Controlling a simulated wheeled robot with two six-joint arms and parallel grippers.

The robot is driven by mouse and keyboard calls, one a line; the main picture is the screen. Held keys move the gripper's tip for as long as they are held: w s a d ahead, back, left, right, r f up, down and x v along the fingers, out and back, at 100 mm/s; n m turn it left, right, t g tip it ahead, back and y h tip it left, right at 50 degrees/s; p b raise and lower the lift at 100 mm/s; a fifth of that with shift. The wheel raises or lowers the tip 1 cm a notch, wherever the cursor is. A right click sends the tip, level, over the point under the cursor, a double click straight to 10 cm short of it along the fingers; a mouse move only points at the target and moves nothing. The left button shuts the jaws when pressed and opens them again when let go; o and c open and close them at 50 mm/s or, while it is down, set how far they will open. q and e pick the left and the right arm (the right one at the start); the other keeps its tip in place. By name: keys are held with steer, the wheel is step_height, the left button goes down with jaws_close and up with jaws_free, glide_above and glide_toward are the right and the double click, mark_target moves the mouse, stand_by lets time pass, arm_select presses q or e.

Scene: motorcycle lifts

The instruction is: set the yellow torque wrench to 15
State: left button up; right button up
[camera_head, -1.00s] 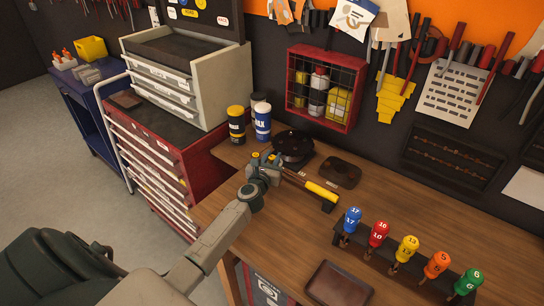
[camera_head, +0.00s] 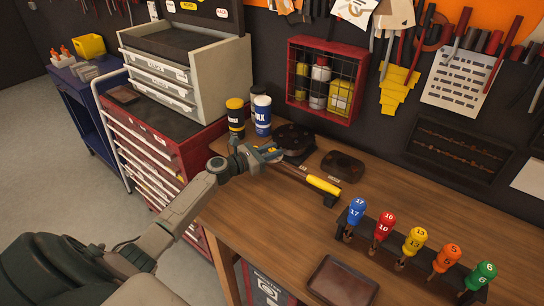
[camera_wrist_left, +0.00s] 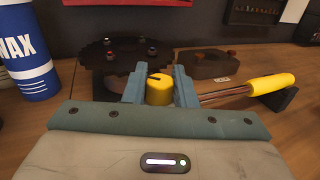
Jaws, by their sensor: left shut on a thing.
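The yellow torque wrench (camera_head: 323,185) lies on the wooden bench, its yellow handle pointing right and resting on a dark support. In the left wrist view, its metal shaft and yellow handle (camera_wrist_left: 271,84) run to the right from the jaws. A round yellow knob (camera_wrist_left: 159,90) with a dark mark on top sits at the shaft's left end. My left gripper (camera_head: 276,154) is shut on this knob, one finger on each side. Any scale or number setting is too small to read. My right gripper is not in view.
A blue-white wax can (camera_head: 262,116) stands behind left. A rack (camera_head: 400,258) of numbered coloured-handle drivers and a leather tray (camera_head: 342,281) are at front right. Bare bench lies in front.

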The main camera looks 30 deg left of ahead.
arm_select(q)
steer(key=shift+h, duration=0.3)
steer(key=o, duration=1)
steer(key=shift+c, duration=0.2)
steer(key=shift+s+a+f+b, duration=0.15)
steer(key=shift+s+a+b, duration=0.05)
steer(key=shift+s+b, duration=0.2)
steer(key=b+v, duration=0.4)
steer(key=v, duration=0.5)
steer(key=shift+s+a+r, duration=0.2)
steer(key=shift+s+r, duration=0.1)
steer(key=shift+s, duration=0.15)
